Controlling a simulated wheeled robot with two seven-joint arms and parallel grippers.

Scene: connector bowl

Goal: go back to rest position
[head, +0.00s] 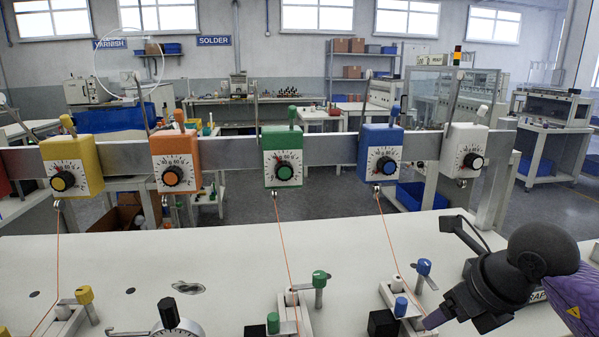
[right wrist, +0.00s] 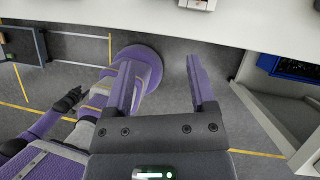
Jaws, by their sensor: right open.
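My right arm comes in from the right in the head view. Its dark gripper (head: 435,320) shows at the lower right, pointing left, and overlaps the white bench beside the blue-knobbed fixture in the picture. In the right wrist view the two purple fingers of the right gripper (right wrist: 160,65) stand wide apart with nothing between them. Grey floor shows behind them. My left gripper is not seen in the head view.
The white bench (head: 150,262) carries clamps with yellow, green and blue knobs and a dial gauge (head: 172,322). Above it a metal rail holds yellow, orange, green (head: 283,158), blue and white dial boxes. Orange wires run down. The bench edge (right wrist: 130,22) tops the wrist view.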

